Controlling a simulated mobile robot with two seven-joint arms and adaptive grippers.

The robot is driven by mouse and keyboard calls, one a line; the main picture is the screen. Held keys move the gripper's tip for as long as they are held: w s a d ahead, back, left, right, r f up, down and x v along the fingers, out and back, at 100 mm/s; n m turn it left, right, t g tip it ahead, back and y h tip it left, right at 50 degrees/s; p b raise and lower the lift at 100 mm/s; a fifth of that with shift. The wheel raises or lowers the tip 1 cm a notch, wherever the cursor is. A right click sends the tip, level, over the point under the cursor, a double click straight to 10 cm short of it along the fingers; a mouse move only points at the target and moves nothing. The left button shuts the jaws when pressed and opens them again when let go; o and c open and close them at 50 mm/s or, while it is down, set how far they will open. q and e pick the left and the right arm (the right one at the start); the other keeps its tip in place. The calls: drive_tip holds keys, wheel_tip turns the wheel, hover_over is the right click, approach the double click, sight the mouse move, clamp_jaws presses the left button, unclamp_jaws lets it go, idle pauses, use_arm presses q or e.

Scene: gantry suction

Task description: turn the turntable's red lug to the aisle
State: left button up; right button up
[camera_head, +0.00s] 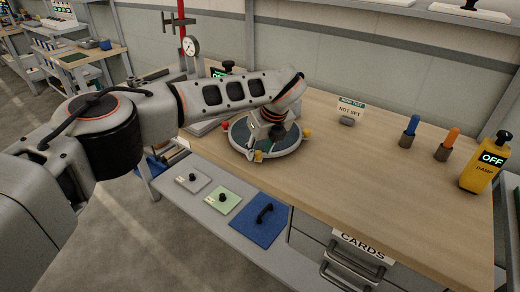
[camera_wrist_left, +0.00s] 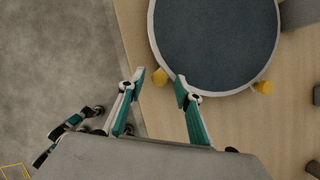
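The turntable (camera_head: 262,142) is a round dark disc with a pale rim on the wooden bench; it also fills the top of the left wrist view (camera_wrist_left: 215,45). One yellow lug (camera_wrist_left: 160,77) and another yellow lug (camera_wrist_left: 264,87) stick out from its rim; in the head view they show at the front (camera_head: 259,156) and right (camera_head: 307,132). Contact cannot be told. My right gripper is in neither view.
A "NOT SET" sign (camera_head: 350,110), blue peg (camera_head: 410,130), orange peg (camera_head: 447,144) and yellow "DAMP" box (camera_head: 483,164) reading OFF stand to the right. A red post (camera_head: 183,40) rises behind.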

use_arm(q)
drive_tip(key=v, duration=0.7)
drive_tip(key=shift+r, duration=0.2)
